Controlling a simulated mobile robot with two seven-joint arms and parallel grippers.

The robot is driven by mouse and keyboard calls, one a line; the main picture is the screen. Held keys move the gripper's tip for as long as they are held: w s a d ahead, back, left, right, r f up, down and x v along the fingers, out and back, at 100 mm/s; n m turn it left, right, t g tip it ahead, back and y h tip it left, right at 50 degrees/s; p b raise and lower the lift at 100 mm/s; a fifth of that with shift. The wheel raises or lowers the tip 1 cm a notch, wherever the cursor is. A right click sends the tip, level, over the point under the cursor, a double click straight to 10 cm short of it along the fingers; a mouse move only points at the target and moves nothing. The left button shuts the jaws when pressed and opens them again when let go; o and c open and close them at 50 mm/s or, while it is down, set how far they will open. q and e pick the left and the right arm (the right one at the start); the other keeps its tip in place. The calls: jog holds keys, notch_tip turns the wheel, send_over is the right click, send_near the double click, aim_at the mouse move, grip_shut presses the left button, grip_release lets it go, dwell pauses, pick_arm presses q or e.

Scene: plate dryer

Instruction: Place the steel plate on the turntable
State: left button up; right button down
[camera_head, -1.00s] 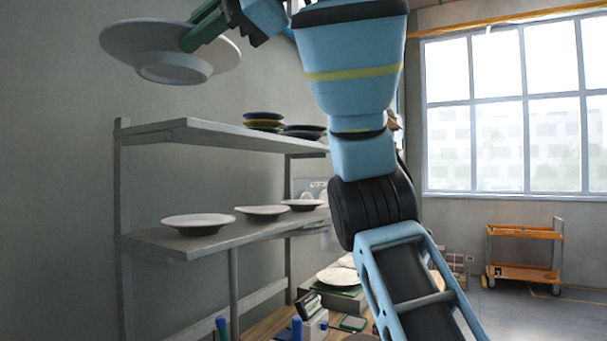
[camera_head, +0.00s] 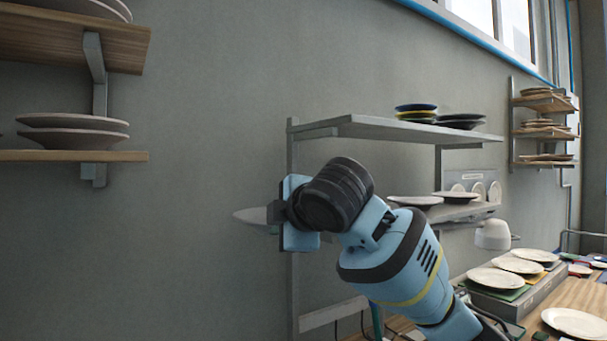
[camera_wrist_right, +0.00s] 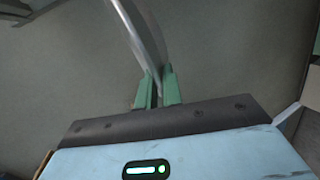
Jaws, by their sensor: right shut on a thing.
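A grey plate (camera_head: 252,215), likely the steel plate, is held in the air in front of the wall, just left of the metal rack's post. My right gripper (camera_head: 272,222) is shut on its rim, mostly hidden behind my wrist. In the right wrist view, the green fingers (camera_wrist_right: 158,88) pinch the plate (camera_wrist_right: 140,35), which shows nearly edge-on. Its far part is cut off by the top of that view. I cannot make out a turntable. My left gripper is not in view.
A metal rack (camera_head: 395,130) holds dark, yellow and pale plates behind my right arm. Wooden wall shelves (camera_head: 70,155) with plates are at left. A wooden table (camera_head: 575,292) with several plates is at lower right. The wall between shelves and rack is clear.

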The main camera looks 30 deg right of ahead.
jog(key=s+a+f, duration=0.1)
jog(key=f, duration=1.1)
jog(key=s+a+f, duration=0.1)
jog(key=s+f, duration=0.1)
jog(key=f, duration=1)
jog(key=shift+s+a+f, duration=0.15)
jog(key=shift+a, duration=0.25)
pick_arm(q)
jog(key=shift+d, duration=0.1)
pick_arm(e)
jog(key=shift+d, duration=0.1)
